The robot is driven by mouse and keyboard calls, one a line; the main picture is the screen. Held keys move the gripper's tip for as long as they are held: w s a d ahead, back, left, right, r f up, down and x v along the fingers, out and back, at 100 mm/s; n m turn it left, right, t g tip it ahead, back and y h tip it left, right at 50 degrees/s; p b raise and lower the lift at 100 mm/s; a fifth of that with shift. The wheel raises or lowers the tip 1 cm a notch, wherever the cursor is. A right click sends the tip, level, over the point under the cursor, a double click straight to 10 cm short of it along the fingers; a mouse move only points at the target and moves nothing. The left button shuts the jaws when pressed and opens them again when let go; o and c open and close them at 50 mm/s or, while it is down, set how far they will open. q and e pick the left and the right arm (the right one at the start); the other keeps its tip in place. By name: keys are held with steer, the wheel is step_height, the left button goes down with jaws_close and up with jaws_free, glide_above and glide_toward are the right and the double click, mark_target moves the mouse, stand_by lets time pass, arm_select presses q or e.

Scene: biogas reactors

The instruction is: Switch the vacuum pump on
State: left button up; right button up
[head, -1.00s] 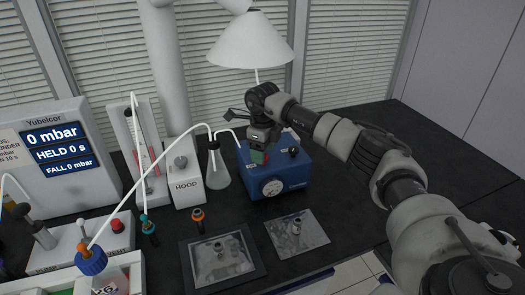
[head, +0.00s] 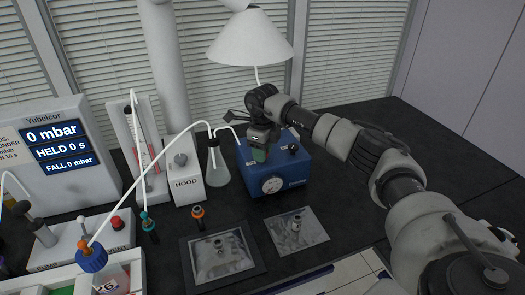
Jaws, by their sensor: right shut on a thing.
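The blue vacuum pump (head: 290,180) stands on the dark bench in the middle of the head view, with a round dial gauge (head: 272,185) on its front. My right gripper (head: 259,144) reaches in from the right and points down at the pump's upper left. The display (head: 55,145) at the left reads 0 mbar, held 0 s and fall 0 mbar. My left gripper is not in view.
A glass flask (head: 216,170) with white tubing stands just left of the pump, beside the HOOD box (head: 186,180). A black knob (head: 293,149) is close right of my gripper. Two flat plates lie in front. The bench right of the pump is clear.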

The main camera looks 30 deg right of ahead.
steer(key=n+b, duration=0.1)
steer(key=n, duration=0.1)
steer(key=shift+n, duration=0.4)
steer(key=n+b, duration=0.1)
steer(key=n, duration=0.3)
steer(key=shift+n, duration=0.3)
steer(key=n, duration=0.4)
steer(key=shift+n+b, duration=0.3)
steer(key=shift+n, duration=1.8)
steer(key=o, duration=0.9)
step_height(320, 180, up, 11)
steer(key=shift+f+b, duration=0.1)
steer(key=shift+b, duration=0.85)
